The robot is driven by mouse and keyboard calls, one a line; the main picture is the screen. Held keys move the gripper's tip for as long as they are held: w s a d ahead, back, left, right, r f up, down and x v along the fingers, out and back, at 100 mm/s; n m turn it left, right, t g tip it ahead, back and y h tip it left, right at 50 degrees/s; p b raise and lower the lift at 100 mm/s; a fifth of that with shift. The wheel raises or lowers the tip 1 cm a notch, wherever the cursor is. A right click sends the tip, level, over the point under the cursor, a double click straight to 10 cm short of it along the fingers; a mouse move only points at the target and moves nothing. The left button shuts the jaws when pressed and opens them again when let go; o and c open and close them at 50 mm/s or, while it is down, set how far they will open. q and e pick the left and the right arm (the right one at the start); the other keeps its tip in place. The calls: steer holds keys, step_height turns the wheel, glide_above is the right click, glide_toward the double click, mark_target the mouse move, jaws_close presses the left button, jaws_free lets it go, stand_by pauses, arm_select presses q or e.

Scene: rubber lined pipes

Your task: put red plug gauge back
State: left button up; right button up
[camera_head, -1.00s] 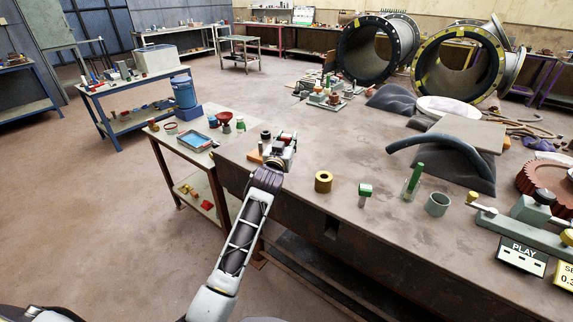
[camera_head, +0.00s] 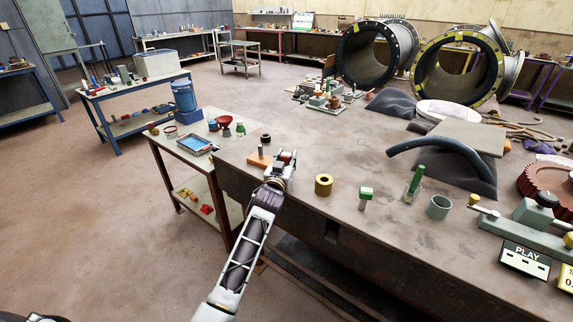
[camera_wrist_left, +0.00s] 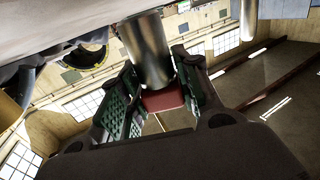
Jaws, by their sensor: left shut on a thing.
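The red plug gauge (camera_wrist_left: 165,99) is held by its red part between the green-padded fingers of my left gripper (camera_wrist_left: 155,105). A thick bare metal cylinder (camera_wrist_left: 147,52) extends from the red part in the wrist view. In the head view, my left gripper (camera_head: 281,168) is over the near left end of the workbench, with a bit of the red gauge (camera_head: 287,155) showing. Just left of it is an orange-brown block (camera_head: 259,158) with a grey upright pin. The clearance between gauge and bench cannot be told. My right gripper is not in view.
On the workbench (camera_head: 310,225), a black ring (camera_head: 265,138) lies behind the block. To the right stand a brass bushing (camera_head: 323,185), a green-topped gauge (camera_head: 365,197), a green-handled piece (camera_head: 414,182) and a grey-green cup (camera_head: 438,207). A small side table (camera_head: 180,155) adjoins on the left.

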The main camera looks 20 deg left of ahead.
arm_select(q)
steer(key=shift+f, duration=0.8)
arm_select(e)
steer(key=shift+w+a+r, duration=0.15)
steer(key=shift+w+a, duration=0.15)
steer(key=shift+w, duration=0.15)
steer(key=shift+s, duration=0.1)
arm_select(q)
steer(key=shift+f, duration=0.15)
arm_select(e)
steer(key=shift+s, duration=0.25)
arm_select(q)
steer(key=o, duration=1.1)
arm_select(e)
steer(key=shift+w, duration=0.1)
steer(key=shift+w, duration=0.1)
